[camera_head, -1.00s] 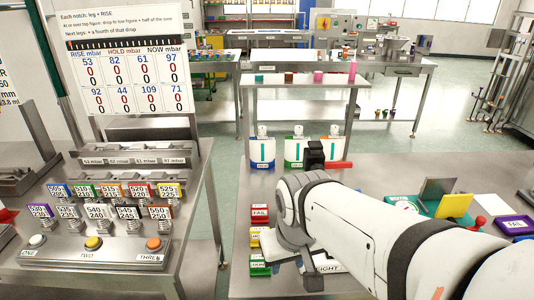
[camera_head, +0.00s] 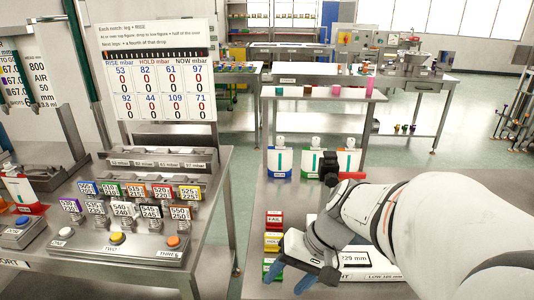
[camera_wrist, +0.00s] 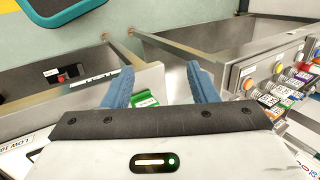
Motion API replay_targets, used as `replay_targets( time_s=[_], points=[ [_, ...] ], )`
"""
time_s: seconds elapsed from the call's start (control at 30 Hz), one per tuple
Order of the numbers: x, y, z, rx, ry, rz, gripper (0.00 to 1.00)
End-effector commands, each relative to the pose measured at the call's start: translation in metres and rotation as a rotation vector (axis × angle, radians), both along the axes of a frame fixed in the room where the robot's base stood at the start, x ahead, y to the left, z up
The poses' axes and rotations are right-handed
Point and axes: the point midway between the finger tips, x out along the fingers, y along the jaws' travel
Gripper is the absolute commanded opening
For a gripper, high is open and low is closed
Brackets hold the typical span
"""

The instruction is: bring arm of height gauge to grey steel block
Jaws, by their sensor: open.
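My gripper (camera_head: 288,277) is open and empty, with two blue fingers, low in the head view over the front left part of the right-hand bench. In the wrist view its fingers (camera_wrist: 160,86) stand apart on either side of a green block's edge. A white readout (camera_head: 355,258) showing "229 mm" sits just right of the gripper, partly behind my arm. It may belong to the height gauge; I cannot make out the gauge's arm. A black part (camera_head: 329,166) stands behind my forearm; I cannot tell what it belongs to. I cannot pick out the grey steel block.
Red, yellow and green label blocks (camera_head: 273,241) line the bench's left edge beside my gripper. Several white bottles (camera_head: 318,158) stand at its back. A gap separates this bench from the left bench, which carries numbered weights and a button panel (camera_head: 116,250).

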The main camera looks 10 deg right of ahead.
Motion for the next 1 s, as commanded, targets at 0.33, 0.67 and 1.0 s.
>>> replay_targets(
  time_s=[0.33, 0.67, 1.0],
  points=[
    [0.103, -0.086, 0.058, 0.702, -0.349, -0.489, 0.53],
    [0.128, -0.187, 0.087, 0.842, -0.707, -0.745, 0.53],
    [0.166, -0.169, 0.089, 0.845, -0.719, -0.75, 0.53]
  ],
)
